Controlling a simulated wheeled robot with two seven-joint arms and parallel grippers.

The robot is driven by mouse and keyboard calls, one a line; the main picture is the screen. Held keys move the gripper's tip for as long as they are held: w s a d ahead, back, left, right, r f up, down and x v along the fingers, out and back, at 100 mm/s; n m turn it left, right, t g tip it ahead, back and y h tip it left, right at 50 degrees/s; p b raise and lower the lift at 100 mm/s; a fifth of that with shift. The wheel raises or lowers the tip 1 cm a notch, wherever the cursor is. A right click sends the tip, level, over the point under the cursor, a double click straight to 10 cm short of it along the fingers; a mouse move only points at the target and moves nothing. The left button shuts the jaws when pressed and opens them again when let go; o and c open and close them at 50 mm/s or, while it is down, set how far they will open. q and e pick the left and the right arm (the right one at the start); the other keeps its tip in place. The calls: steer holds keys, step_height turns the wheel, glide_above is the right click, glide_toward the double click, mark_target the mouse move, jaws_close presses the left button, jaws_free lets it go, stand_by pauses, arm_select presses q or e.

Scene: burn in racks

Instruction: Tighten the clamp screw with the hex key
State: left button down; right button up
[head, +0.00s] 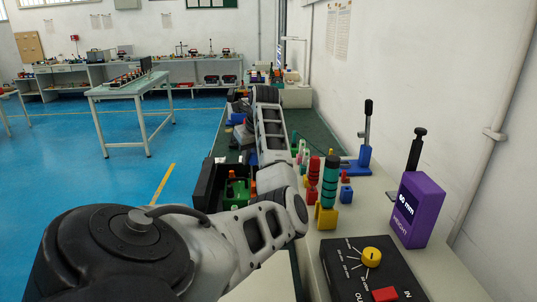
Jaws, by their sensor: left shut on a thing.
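My left arm reaches away from me along the bench. My left gripper (241,118) is at its far end, small and partly hidden by my own wrist and forearm. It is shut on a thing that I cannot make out. Blue and grey parts (243,134) lie just below and beside it; I cannot tell whether they touch it. I cannot pick out the hex key or the clamp screw for sure at this size. My right gripper is not in view.
On the bench's right stand a blue fixture with an upright black handle (367,125), a purple height block (418,209), a black control box with a yellow knob (371,255), and several coloured pieces. A black bin (205,184) with green parts sits left of my forearm.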

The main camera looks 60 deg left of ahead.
arm_select(q)
steer(key=r, duration=0.7)
steer(key=shift+w+d, duration=0.1)
steer(key=shift+w, duration=0.1)
step_height(320, 180, down, 7)
steer(key=shift+f, duration=0.1)
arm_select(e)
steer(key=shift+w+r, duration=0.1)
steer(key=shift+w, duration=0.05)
arm_select(q)
steer(key=shift+b, duration=0.35)
steer(key=shift+f+b, duration=0.55)
steer(key=shift+f, duration=0.1)
steer(key=shift+f+b, duration=1.85)
steer(key=shift+f, duration=0.35)
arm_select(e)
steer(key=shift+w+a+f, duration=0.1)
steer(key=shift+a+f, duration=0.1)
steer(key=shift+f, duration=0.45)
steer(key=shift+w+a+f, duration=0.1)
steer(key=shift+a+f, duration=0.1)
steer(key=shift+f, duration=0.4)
arm_select(q)
steer(key=c, duration=2.1)
jaws_free()
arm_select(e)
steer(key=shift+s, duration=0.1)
